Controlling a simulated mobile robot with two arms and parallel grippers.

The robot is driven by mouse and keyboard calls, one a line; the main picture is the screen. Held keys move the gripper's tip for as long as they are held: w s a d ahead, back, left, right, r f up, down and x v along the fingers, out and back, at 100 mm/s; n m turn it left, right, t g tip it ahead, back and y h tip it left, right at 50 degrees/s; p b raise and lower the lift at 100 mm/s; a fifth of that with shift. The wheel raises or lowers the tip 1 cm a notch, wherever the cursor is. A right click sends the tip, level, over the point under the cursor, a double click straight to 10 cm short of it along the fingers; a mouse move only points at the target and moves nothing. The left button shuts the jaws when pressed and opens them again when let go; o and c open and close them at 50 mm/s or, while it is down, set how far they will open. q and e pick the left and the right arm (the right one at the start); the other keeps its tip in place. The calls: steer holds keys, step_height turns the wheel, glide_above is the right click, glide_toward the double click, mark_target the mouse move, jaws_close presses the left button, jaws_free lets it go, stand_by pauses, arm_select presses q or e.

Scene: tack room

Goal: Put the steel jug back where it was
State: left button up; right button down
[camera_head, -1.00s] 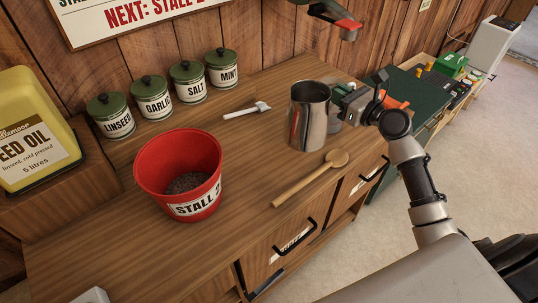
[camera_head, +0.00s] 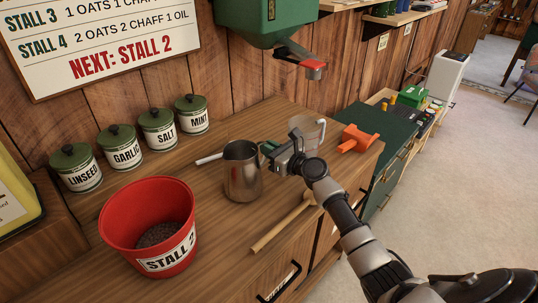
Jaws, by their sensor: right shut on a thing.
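The steel jug (camera_head: 242,176) is a shiny, upright metal pitcher at the middle of the wooden counter, right of the red bucket. My right gripper (camera_head: 270,152) reaches in from the right and is shut on the jug's right side, near the handle. The handle is mostly hidden by the jaws. I cannot tell whether the jug's base touches the counter or hangs just above it. My left gripper is not in view.
A red bucket (camera_head: 150,228) of feed stands left of the jug. A white scoop (camera_head: 208,159) lies partly behind the jug. A green dispenser (camera_head: 262,24) hangs above.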

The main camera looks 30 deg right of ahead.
steer(key=shift+f, duration=0.55)
steer(key=shift+f, duration=0.2)
steer(key=c, duration=1.2)
jaws_free()
steer(key=shift+r, duration=0.25)
steer(key=shift+s+d+f, duration=0.1)
steer(key=shift+s+d, duration=0.05)
steer(key=shift+s, duration=0.15)
steer(key=v, duration=1.1)
steer(key=shift+s, duration=0.2)
